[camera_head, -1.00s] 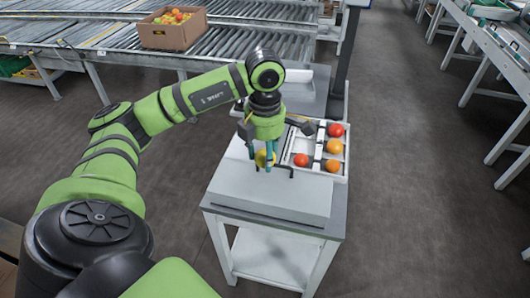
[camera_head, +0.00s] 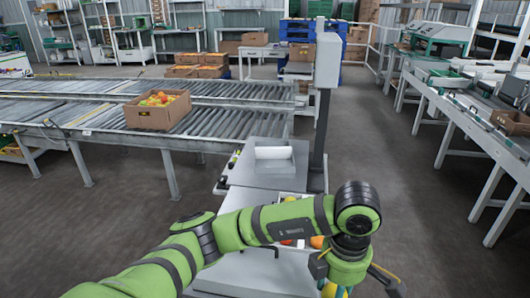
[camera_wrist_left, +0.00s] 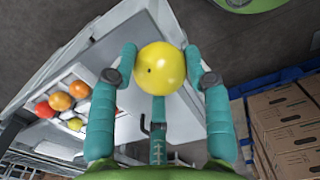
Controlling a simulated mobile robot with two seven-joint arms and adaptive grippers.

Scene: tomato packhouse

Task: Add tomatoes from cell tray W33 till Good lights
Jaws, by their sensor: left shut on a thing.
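My left gripper (camera_head: 335,288) is at the bottom right of the head view, shut on a yellow tomato (camera_wrist_left: 160,68). The left wrist view shows the tomato between both fingers, held up clear of the table. A cell tray (camera_head: 302,243) lies largely hidden behind my left arm in the head view. A red tomato (camera_head: 286,242) and an orange tomato (camera_head: 317,241) show past the arm. In the left wrist view, several red, orange and yellow tomatoes (camera_wrist_left: 59,101) sit at the left. No tray label is readable and no lit Good light shows. My right gripper is out of view.
A white box-like unit (camera_head: 273,158) stands on the table beside a grey post with a box head (camera_head: 328,62). A carton of tomatoes (camera_head: 157,110) stands on the roller conveyor (camera_head: 60,112). Benches line the right. Grey floor lies clear between.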

